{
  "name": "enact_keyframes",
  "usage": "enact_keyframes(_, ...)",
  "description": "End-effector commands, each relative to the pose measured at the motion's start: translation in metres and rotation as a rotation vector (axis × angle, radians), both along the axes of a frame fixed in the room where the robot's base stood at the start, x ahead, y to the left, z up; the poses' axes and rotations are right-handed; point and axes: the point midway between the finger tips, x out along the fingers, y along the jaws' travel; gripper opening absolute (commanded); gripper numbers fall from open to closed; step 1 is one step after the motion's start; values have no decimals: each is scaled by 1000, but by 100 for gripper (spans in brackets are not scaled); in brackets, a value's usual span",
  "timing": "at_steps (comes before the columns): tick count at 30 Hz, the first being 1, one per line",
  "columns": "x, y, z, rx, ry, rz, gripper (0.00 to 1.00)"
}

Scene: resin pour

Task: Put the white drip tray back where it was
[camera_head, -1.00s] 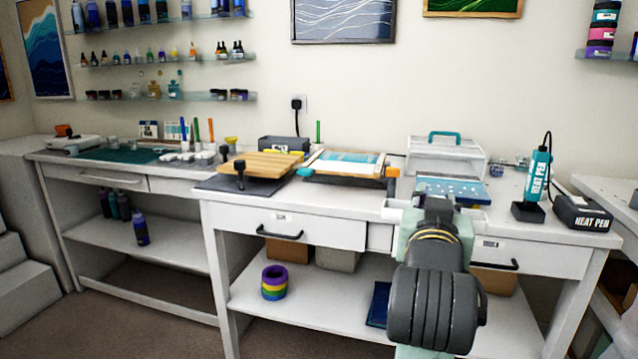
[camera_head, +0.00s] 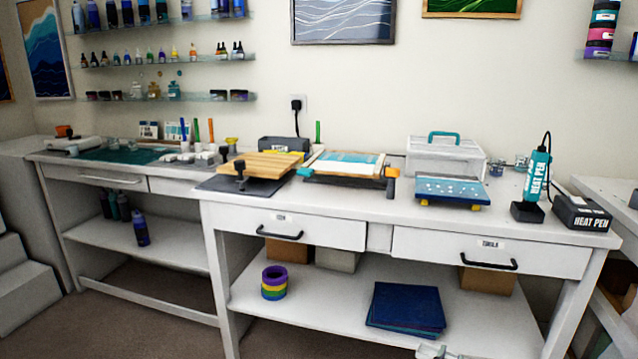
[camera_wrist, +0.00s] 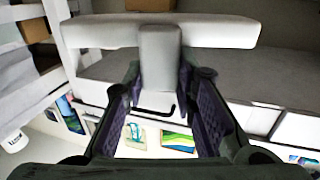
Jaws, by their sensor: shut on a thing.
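In the wrist view, a white piece with a long flat edge and a central tab, which I take to be the white drip tray (camera_wrist: 215,32), is between the fingers of my gripper (camera_wrist: 158,100). The fingers are shut on its tab (camera_wrist: 160,52). The tray's far side is hidden. In the head view my gripper is not clearly seen; only a pale piece shows at the bottom edge, too cut off to name. A blue dotted board (camera_head: 450,190) stands on yellow feet on the right bench.
The white bench (camera_head: 370,207) carries a wooden board (camera_head: 262,165), a framed pour (camera_head: 345,165), a clear box with a teal handle (camera_head: 445,155) and a heat pen (camera_head: 536,172). Dark blue sheets (camera_head: 405,308) and tape rolls (camera_head: 274,283) lie on the lower shelf. The bench front is clear.

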Motion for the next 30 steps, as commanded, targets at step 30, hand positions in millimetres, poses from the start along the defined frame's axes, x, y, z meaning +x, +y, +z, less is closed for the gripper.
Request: enact_keyframes(30,-61,290,-200,3,-3,61,0)
